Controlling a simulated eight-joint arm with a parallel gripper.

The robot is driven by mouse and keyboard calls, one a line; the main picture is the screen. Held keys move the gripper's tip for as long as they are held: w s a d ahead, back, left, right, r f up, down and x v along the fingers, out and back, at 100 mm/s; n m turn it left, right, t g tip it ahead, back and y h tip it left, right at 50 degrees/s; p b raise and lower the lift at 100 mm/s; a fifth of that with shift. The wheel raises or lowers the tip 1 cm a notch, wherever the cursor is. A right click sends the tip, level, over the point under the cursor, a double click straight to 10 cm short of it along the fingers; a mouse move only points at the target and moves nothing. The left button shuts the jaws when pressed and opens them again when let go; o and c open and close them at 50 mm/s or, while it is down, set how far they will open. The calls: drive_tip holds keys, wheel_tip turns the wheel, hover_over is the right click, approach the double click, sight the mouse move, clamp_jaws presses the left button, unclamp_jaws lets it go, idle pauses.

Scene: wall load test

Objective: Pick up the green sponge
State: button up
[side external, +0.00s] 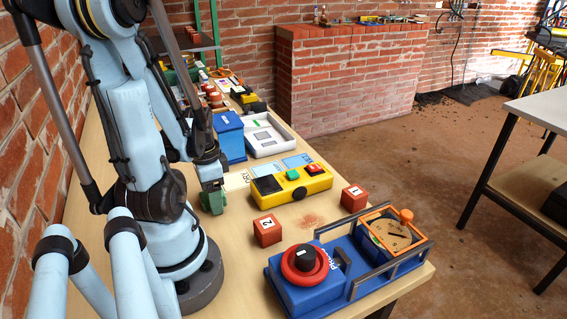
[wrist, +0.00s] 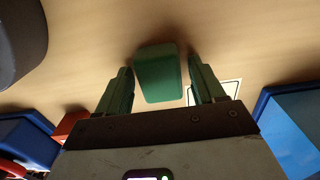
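The green sponge (wrist: 158,78) lies on the wooden table between the two green fingers of my gripper (wrist: 160,64) in the wrist view. My gripper is open, with a narrow gap showing on each side of the sponge. In the side external view my gripper (side external: 213,197) points down, low over the table, left of the yellow box. There I cannot tell the sponge from the green fingers.
A yellow box (side external: 268,186) with buttons stands right of my gripper. Red numbered cubes (side external: 267,231) (side external: 354,198) stand nearer the front. A blue device with a red ring (side external: 305,264) fills the front corner. A blue bin (side external: 229,137) and white tray (side external: 268,136) stand behind.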

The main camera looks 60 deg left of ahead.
drive_tip(key=c, duration=0.9)
drive_tip(key=shift+r, duration=0.2)
drive_tip(key=shift+r, duration=1.05)
drive_tip(key=shift+d+r, duration=0.15)
drive_tip(key=shift+r, duration=0.75)
drive_tip(key=w+d+r, duration=0.1)
drive_tip(key=d+r, duration=0.1)
drive_tip(key=d, duration=0.1)
drive_tip(key=w+d+r, duration=0.2)
drive_tip(key=d, duration=0.1)
drive_tip(key=w+d+r, duration=0.2)
drive_tip(key=d, duration=0.2)
drive_tip(key=shift+w+r, duration=0.15)
drive_tip(key=shift+r, duration=0.2)
